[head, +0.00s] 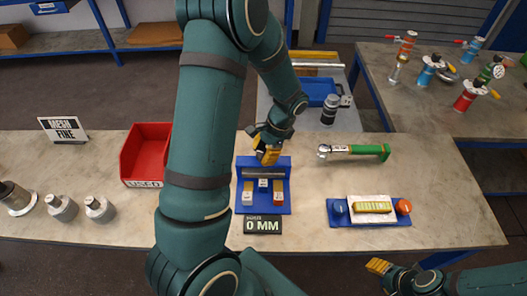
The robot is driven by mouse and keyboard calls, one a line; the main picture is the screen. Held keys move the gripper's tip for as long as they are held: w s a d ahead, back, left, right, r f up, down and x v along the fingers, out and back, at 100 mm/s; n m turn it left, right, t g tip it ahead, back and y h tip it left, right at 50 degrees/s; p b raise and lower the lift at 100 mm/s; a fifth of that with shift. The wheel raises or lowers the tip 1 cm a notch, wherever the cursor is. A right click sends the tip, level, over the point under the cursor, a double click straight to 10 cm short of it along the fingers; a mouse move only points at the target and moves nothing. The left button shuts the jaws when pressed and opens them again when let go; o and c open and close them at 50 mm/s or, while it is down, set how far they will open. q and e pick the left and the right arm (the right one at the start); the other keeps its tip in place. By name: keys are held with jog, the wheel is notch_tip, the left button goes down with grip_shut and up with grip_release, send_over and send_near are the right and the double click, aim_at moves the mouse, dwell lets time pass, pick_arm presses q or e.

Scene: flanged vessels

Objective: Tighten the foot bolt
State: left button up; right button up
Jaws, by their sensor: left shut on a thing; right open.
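A blue stand (242,184) with a raised back wall sits on the table. It carries a grey bar and small yellow, white and red-marked blocks. A black "0 MM" display (263,225) stands at its front. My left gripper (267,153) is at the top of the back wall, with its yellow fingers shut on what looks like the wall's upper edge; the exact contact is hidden. A torque wrench (355,151) with a green handle lies right of the stand. My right gripper (378,266) is open and empty at the lower right, off the table's front edge. I cannot pick out a foot bolt.
A red bin (146,155) stands left, partly behind my arm. Grey metal vessels (62,207) stand far left. Several colored valves (428,70) stand on the back-right table. A "MEDIUM FINE"-like sign (63,130) stands left.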

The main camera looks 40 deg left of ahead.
pick_arm(q)
jog(key=m+y, duration=0.1)
jog(key=m, duration=0.2)
jog(key=shift+s+d+f, duration=0.1)
jog(key=shift+s, duration=0.05)
jog(key=m+t, duration=0.1)
jog(key=m, duration=0.2)
jog(key=shift+y+b, duration=0.3)
jog(key=shift+y, duration=0.1)
jog(key=m+t, duration=0.1)
jog(key=m, duration=0.1)
jog(key=m+t+b, duration=0.1)
jog(key=m, duration=0.1)
jog(key=shift+m+y, duration=0.3)
jog(key=shift+m, duration=0.1)
jog(key=shift+m+t+b, duration=0.5)
jog(key=shift+m+t, duration=0.1)
jog(key=shift+m, duration=0.8)
jog(key=o, duration=1.2)
